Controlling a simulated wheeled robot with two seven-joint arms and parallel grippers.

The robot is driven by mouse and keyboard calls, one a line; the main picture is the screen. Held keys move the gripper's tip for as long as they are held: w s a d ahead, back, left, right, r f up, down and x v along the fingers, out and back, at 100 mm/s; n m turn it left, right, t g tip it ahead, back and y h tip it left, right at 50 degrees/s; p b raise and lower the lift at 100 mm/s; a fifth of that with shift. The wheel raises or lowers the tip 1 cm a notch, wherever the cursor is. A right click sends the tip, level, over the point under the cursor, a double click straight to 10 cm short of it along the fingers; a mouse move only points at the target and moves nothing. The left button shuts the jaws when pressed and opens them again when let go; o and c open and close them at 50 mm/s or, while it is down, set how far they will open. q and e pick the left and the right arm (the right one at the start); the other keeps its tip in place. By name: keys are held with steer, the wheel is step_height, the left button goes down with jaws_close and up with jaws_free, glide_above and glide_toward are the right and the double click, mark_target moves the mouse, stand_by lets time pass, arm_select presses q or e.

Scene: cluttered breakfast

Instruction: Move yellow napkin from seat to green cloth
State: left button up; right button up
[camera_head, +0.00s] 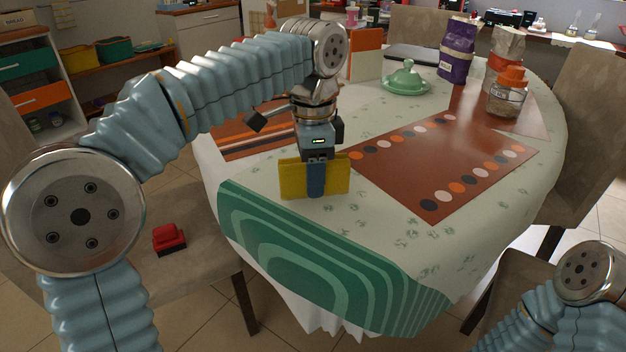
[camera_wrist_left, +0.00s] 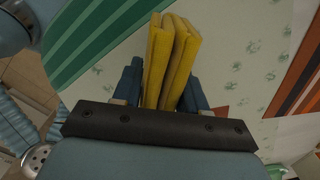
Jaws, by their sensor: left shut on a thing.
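The yellow napkin (camera_head: 294,178) is folded and held upright in my left gripper (camera_head: 316,190), whose blue fingers are shut on it. In the left wrist view the napkin (camera_wrist_left: 170,60) stands between the two fingers (camera_wrist_left: 165,90). In the head view the napkin is over the white tablecloth, just beyond the green cloth (camera_head: 300,262); I cannot tell whether it touches the table. The green cloth has striped arcs and hangs over the near table edge. It also shows in the left wrist view (camera_wrist_left: 95,35). A seat (camera_head: 200,270) is at the left below the table. My right gripper is not in view.
A red object (camera_head: 169,239) lies on the left seat. A brown mat with dots (camera_head: 450,165) covers the table's middle. A green butter dish (camera_head: 406,79), a purple bag (camera_head: 456,50) and a jar (camera_head: 507,95) stand farther back. A striped mat (camera_head: 255,135) lies behind my left arm.

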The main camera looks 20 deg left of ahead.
arm_select(q)
steer(key=shift+f, duration=0.4)
steer(key=shift+f, duration=0.15)
steer(key=o, duration=1)
steer(key=shift+o, duration=0.2)
step_height(320, 180, up, 12)
steer(key=p, duration=0.4)
steer(key=shift+r, duration=0.2)
